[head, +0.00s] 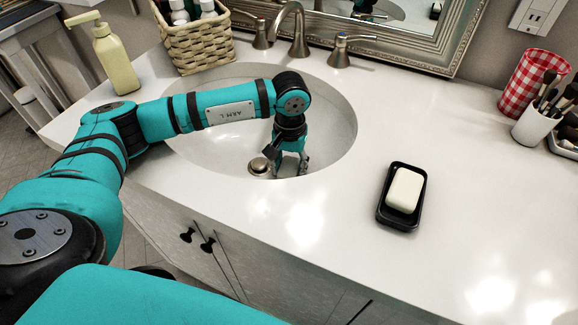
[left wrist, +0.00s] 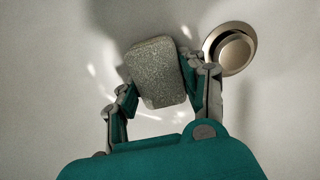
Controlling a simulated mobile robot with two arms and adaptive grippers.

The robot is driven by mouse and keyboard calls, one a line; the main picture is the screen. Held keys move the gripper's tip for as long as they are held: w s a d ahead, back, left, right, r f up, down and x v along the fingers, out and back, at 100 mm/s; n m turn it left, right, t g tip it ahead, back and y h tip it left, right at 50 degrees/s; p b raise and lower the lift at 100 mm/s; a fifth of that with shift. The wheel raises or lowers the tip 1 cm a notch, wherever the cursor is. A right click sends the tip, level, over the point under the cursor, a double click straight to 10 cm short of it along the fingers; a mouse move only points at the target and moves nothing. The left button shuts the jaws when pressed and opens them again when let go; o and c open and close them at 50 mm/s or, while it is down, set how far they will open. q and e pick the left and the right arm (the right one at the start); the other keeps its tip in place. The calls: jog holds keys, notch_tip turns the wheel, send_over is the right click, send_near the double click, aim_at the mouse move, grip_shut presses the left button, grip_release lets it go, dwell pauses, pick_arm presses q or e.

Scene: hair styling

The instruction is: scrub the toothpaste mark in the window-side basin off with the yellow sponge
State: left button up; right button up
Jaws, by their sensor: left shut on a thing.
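The basin (head: 335,125) is a white oval sunk in the counter, with a metal drain stopper (head: 259,166) that also shows in the left wrist view (left wrist: 231,50). My left gripper (head: 288,166) is down inside the basin, just right of the stopper. Bright streaks lie around the sponge; I cannot tell mark from reflection. No toothpaste mark is clear in either view. Whether the sponge touches the basin is unclear. My right gripper is out of view.
A faucet (head: 295,30) with two handles stands behind the basin, before a framed mirror. A soap dispenser (head: 115,62) and wicker basket (head: 196,42) stand at the left. A black soap dish (head: 384,213) holds white soap. The counter's right front is clear.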

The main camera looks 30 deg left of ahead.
pick_arm(q)
jog(key=shift+s, duration=0.15)
jog(key=shift+s+f, duration=0.1)
jog(key=shift+s, duration=0.7)
jog(key=shift+w, duration=0.15)
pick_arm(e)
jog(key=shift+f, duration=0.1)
pick_arm(q)
jog(key=shift+w+b, duration=0.25)
jog(key=shift+b, duration=0.05)
jog(key=shift+w, duration=0.3)
jog(key=shift+d+r, duration=0.1)
jog(key=shift+r, duration=0.1)
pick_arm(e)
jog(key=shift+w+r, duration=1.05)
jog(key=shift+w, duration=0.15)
